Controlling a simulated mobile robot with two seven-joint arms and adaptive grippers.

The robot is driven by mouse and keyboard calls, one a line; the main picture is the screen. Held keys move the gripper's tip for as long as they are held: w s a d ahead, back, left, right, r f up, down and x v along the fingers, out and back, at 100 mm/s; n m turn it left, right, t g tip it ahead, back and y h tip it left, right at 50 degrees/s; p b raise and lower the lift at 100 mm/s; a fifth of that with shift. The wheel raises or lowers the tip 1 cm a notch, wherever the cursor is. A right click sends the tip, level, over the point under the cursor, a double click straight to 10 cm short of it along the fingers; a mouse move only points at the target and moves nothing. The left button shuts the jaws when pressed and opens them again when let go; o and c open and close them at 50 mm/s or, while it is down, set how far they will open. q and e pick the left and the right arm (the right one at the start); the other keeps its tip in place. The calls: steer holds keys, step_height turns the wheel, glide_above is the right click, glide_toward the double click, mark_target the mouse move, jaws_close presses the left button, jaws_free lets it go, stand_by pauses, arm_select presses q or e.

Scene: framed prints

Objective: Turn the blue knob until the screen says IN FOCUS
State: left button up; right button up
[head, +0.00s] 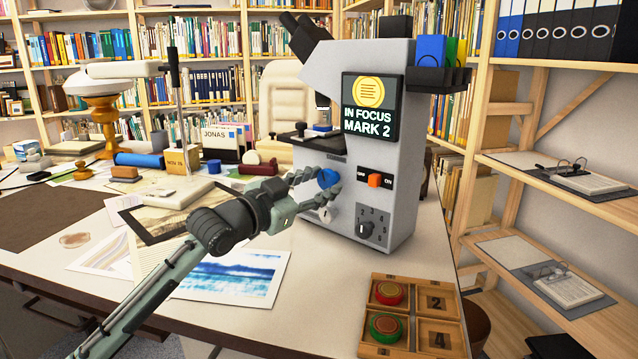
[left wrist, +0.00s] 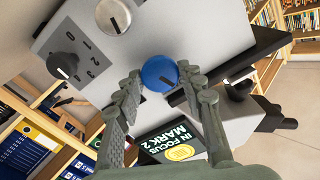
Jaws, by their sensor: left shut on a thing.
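A grey microscope (head: 389,215) stands on the desk. Its screen (head: 370,107) reads IN FOCUS, MARK 2, under a yellow disc; the screen also shows in the left wrist view (left wrist: 172,143). The blue knob (head: 327,178) sits on the microscope's side. My left gripper (head: 318,187) reaches it from the left and is shut on it, with the fingers on either side. In the left wrist view the blue knob (left wrist: 159,74) shows between the fingertips, with a dark mark line on its face. My right gripper is in neither view.
Below the blue knob are a silver knob (head: 327,213) and a dark numbered dial (head: 366,229). An orange switch (head: 375,180) sits to the right. A wooden tray (head: 393,350) with red and green discs is at the desk's front right. Prints (head: 233,277) lie under my left arm.

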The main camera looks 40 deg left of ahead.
arm_select(q)
steer(key=o, duration=1.2)
steer(key=shift+c, duration=0.2)
steer(key=s+a, duration=0.1)
steer(key=s, duration=1.1)
